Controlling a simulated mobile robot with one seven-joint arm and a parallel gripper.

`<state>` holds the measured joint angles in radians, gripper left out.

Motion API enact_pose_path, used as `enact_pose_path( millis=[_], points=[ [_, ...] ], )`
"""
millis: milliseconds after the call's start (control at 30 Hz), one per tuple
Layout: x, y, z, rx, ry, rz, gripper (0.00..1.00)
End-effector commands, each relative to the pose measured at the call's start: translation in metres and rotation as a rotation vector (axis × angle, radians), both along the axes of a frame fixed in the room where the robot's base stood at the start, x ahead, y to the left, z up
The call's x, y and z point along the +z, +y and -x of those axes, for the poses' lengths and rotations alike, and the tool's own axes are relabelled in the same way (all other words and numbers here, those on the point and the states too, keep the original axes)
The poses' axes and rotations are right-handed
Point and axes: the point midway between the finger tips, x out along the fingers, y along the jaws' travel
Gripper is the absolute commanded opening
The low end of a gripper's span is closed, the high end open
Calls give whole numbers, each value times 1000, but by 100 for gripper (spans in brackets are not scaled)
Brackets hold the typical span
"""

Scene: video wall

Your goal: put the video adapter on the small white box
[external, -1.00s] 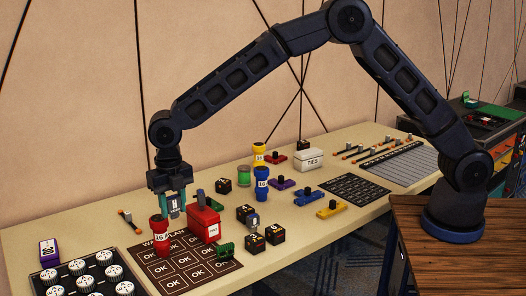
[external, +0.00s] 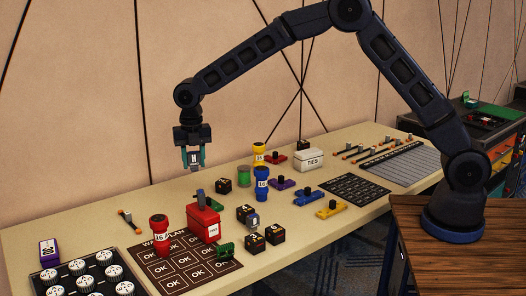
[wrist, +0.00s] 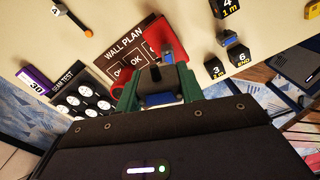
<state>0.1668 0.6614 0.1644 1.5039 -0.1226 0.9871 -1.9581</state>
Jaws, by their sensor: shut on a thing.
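My gripper (external: 194,163) is shut on a small dark adapter with a white label that seems to read "H" (external: 194,158), apparently the video adapter, held well above the table. In the wrist view the adapter (wrist: 157,88) sits between my green fingers, a black plug part standing up from it. The small white box (external: 309,160), its label seeming to read "TIES", stands toward the back of the table, right of my gripper and apart from it.
Below are a red cylinder (external: 160,237) and a red box (external: 203,222) on the wall plan mat (external: 172,283).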

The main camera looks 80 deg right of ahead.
Motion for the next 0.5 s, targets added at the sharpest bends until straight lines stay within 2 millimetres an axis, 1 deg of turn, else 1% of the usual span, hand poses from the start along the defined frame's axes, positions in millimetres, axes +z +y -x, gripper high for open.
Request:
enact_pose_path(
  millis=[33, 100, 267, 300, 367, 400, 467, 500],
  points=[
    [2, -25, 3, -40, -1, 0, 16],
    [5, -55, 8, -94, -1, 1, 16],
    [12, -123, 24, -215, -1, 0, 16],
    [13, -140, 29, -245, -1, 0, 16],
    [15, -165, 37, -291, -1, 0, 16],
    [16, -182, 43, -322, 0, 0, 16],
    [19, -206, 52, -367, 0, 0, 16],
    [20, -222, 59, -397, -1, 0, 16]
  ],
)
